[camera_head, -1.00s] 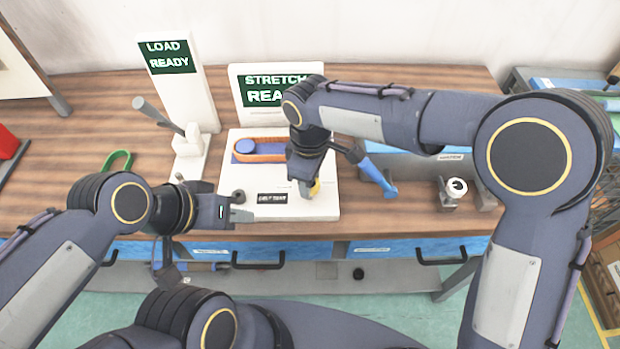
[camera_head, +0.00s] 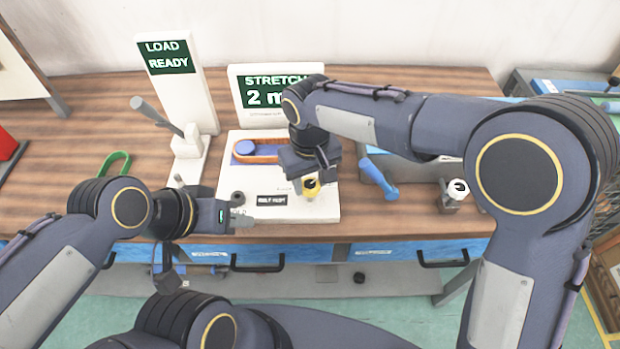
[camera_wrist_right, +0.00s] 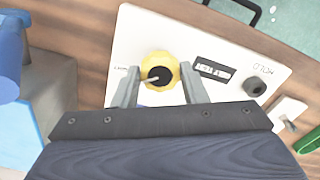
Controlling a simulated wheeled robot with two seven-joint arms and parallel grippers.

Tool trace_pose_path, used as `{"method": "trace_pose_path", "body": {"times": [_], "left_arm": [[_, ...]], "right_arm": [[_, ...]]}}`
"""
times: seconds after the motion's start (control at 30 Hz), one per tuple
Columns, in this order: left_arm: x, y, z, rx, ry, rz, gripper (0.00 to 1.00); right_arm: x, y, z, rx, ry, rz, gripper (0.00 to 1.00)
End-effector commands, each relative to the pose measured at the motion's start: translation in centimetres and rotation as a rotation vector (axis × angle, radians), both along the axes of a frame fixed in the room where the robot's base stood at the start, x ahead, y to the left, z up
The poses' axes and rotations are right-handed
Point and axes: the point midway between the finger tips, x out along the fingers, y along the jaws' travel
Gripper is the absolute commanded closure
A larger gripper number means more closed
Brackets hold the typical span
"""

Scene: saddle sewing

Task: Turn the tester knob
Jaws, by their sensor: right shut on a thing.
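The yellow tester knob (camera_head: 312,189), with a black centre and a pale pointer line, sits at the front right of the white tester panel (camera_head: 310,209). My right gripper (camera_wrist_right: 158,84) has a finger on each side of the yellow knob (camera_wrist_right: 171,62) in the right wrist view and is shut on it. The tester's screen (camera_head: 275,92) reads "STRETCH" and "2 m", the rest hidden by my right arm. My left gripper (camera_head: 240,219) hovers near the panel's front left corner, close to the black HOLD button (camera_head: 237,199); its finger gap is unclear.
The "LOAD READY" stand (camera_head: 185,95) with a grey lever is to the left. A green loop (camera_head: 117,161) lies left of it. A blue-handled tool (camera_head: 379,180) is right of my right gripper.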

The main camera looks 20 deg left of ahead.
Motion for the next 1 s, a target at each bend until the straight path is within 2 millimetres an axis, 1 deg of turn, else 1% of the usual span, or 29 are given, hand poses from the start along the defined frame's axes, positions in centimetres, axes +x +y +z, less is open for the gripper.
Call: {"method": "trace_pose_path", "body": {"times": [0.2, 0.6, 0.63, 0.77, 0.8, 1.0], "left_arm": [[0.00, 0.00, -0.02, 0.000, 0.000, 0.000, 0.71], [0.00, 0.00, -0.02, 0.000, 0.000, 0.000, 0.71], [0.00, -0.01, -0.01, 0.000, 0.000, 0.000, 0.71], [0.00, 0.00, -0.02, 0.000, 0.000, 0.000, 0.71], [0.00, 0.00, -0.02, 0.000, 0.000, 0.000, 0.71], [0.00, 0.00, -0.03, 0.000, 0.000, 0.000, 0.71]], "right_arm": [[0.07, 0.06, 0.17, 0.003, -0.003, -0.040, 0.84], [0.09, 0.06, 0.18, 0.003, -0.004, -0.045, 0.84], [0.09, 0.06, 0.18, 0.003, -0.004, -0.045, 0.60], [0.06, 0.05, 0.14, 0.003, -0.003, -0.044, 0.43], [0.05, 0.04, 0.12, 0.002, -0.002, -0.044, 0.39], [0.03, 0.03, 0.06, 0.001, -0.002, -0.044, 0.39]]}}
